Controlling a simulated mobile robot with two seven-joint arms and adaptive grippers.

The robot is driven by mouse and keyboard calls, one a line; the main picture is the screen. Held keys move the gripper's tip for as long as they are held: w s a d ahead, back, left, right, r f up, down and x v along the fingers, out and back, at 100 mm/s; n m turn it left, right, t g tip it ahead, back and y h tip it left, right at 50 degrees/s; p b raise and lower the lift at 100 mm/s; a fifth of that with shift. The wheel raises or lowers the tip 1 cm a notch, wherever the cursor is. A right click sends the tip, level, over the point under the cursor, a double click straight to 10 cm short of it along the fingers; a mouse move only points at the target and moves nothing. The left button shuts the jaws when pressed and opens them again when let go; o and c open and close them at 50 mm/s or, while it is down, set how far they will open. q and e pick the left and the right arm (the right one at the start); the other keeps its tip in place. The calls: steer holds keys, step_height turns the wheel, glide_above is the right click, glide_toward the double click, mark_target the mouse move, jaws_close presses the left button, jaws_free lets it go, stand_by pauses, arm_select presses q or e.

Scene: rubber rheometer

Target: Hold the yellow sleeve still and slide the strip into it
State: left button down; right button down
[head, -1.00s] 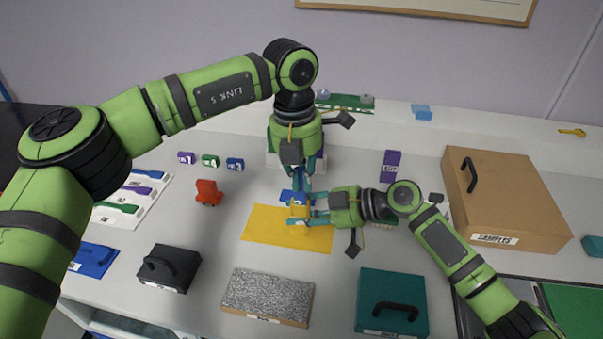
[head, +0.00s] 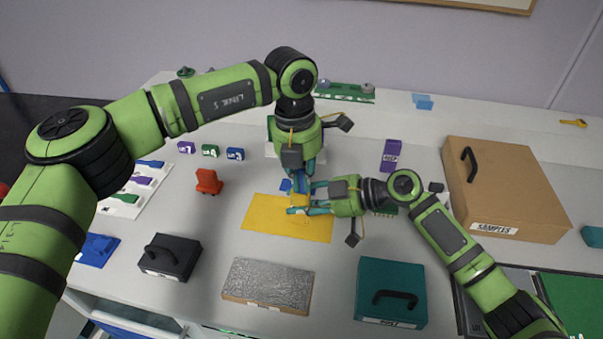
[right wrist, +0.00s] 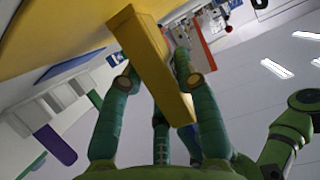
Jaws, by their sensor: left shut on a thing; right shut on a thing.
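The yellow sleeve (head: 299,202) stands over the yellow mat (head: 262,214), held by my right gripper (head: 300,210), which reaches in from the right. In the right wrist view the sleeve (right wrist: 150,62) is a long yellow bar between the teal fingers of my right gripper (right wrist: 155,85). My left gripper (head: 301,187) points down from above, shut, directly over the sleeve and close to my right fingers. What it holds is hidden behind its own fingers, so I cannot tell how the strip sits relative to the sleeve.
An orange-red item (head: 208,181) and a black box (head: 170,256) stand left. A speckled block (head: 267,285) and teal case (head: 391,292) are in front. A samples box (head: 505,190) stands right.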

arm_select(q)
steer(key=shift+f, duration=0.65)
steer(key=c, duration=1.2)
jaws_free()
steer(key=shift+c, duration=0.2)
step_height(320, 180, up, 12)
steer(key=shift+a, duration=0.45)
arm_select(e)
steer(key=c, duration=0.8)
jaws_free()
steer(key=shift+c, duration=0.2)
